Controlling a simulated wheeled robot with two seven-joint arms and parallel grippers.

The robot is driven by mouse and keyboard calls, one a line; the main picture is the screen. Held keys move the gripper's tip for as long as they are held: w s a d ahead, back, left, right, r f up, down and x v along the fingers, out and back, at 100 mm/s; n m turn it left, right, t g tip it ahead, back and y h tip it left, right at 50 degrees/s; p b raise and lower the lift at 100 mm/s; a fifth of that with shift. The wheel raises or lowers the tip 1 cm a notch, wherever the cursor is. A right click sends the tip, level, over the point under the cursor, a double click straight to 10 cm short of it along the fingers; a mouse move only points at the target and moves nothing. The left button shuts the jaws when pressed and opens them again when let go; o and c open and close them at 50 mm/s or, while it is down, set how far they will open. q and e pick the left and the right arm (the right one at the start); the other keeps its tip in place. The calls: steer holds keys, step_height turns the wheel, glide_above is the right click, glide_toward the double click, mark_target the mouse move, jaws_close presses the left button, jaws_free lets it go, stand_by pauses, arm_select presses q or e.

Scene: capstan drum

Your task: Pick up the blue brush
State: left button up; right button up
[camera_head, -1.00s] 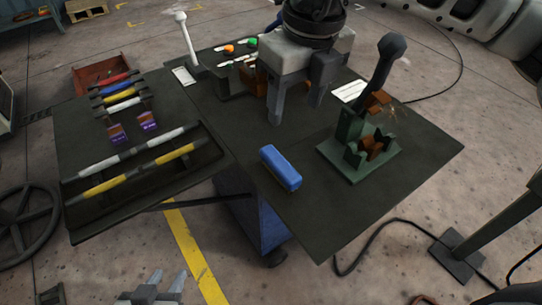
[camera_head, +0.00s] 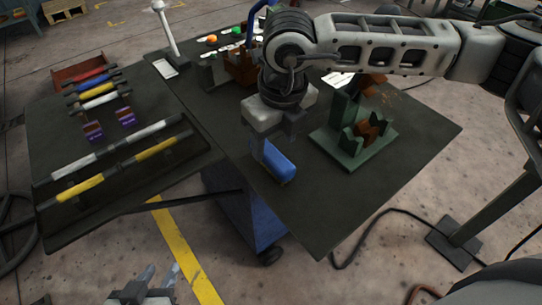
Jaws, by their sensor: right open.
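The blue brush (camera_head: 280,168) is a blue block lying on the dark table top near its front edge, left of the green stand. Its far end is partly hidden by my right gripper (camera_head: 273,147). That gripper points down over the brush with its fingers apart, one at the brush's left side and one beyond its far end. I cannot tell whether the fingers touch the brush. My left gripper (camera_head: 160,275) is at the bottom edge, low in front of the table, with its fingers apart and nothing between them.
A green stand with brown parts (camera_head: 353,137) is close to the brush's right. A rack of yellow and white bars (camera_head: 118,167) lies on the left panel. A white lever (camera_head: 166,32) stands at the back. The front right table corner is clear.

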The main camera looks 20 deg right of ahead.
mark_target(272, 152)
steer(key=shift+w+a+f+p, duration=0.1)
steer(key=shift+f+p, duration=0.05)
steer(key=shift+f, duration=0.75)
steer(key=shift+w+a+f+p, duration=0.1)
steer(key=shift+w+f, duration=0.05)
steer(key=shift+f, duration=0.7)
steer(key=shift+w+a+f+p, duration=0.1)
steer(key=shift+f+p, duration=0.05)
steer(key=shift+f, duration=0.75)
steer(key=c, duration=1.1)
